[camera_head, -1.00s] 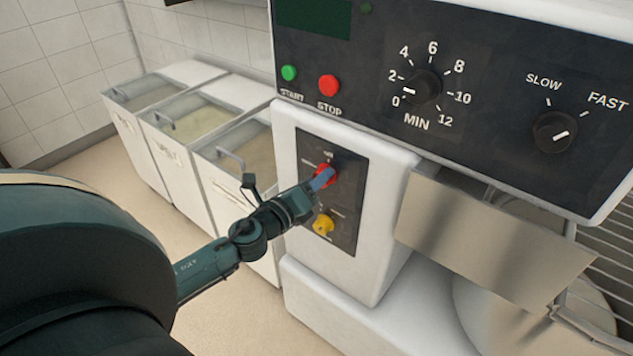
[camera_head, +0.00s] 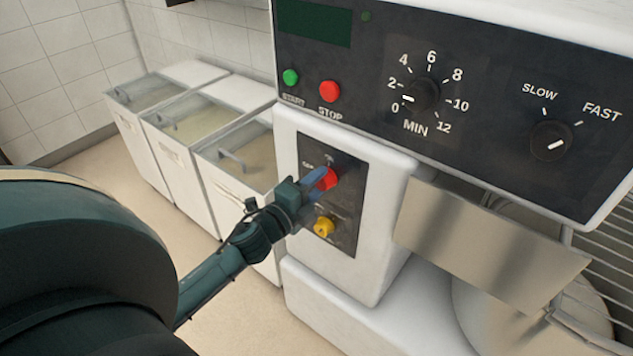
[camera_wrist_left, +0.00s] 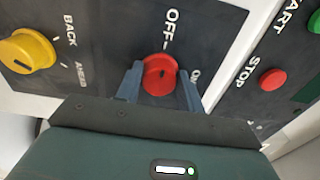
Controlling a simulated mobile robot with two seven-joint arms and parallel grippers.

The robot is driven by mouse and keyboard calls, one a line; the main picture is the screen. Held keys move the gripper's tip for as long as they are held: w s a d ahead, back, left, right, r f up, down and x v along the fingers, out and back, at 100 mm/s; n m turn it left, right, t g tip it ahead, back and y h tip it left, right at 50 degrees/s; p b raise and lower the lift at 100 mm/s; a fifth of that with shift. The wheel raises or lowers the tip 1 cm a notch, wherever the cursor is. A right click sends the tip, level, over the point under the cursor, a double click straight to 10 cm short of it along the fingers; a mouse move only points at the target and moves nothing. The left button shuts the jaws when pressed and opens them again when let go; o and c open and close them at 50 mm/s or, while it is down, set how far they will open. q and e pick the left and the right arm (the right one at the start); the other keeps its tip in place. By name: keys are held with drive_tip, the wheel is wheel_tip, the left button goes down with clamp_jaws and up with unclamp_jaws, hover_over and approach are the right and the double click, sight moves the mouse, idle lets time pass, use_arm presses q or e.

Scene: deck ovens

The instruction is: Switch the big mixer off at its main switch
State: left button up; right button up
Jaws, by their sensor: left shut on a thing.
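The big mixer's main switch is a red rotary knob (camera_head: 329,180) on a dark plate (camera_head: 346,210) on the white mixer housing. My left gripper (camera_head: 317,181) is shut on this knob, its blue fingers on opposite sides. In the left wrist view the knob (camera_wrist_left: 159,72) sits between the fingertips (camera_wrist_left: 159,86). The OFF label is straight above the knob there, and the ON label is at its right, partly hidden by a finger. The knob's small dark mark is too unclear to read its setting. My right gripper is not in view.
A yellow knob (camera_head: 324,226) sits just below on the same plate. Above are a green START button (camera_head: 290,77), a red STOP button (camera_head: 330,91), a timer dial (camera_head: 421,94) and a speed dial (camera_head: 551,140). White bins (camera_head: 181,165) stand behind my left arm.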

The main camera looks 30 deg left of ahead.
use_arm(q)
drive_tip(key=shift+n, duration=0.3)
drive_tip(key=o, duration=1)
drive_tip(key=s, duration=0.4)
drive_tip(key=s+b, duration=0.1)
drive_tip(key=s, duration=0.3)
drive_tip(key=s+a, duration=0.1)
drive_tip(key=s, duration=0.4)
drive_tip(key=shift+s, duration=0.1)
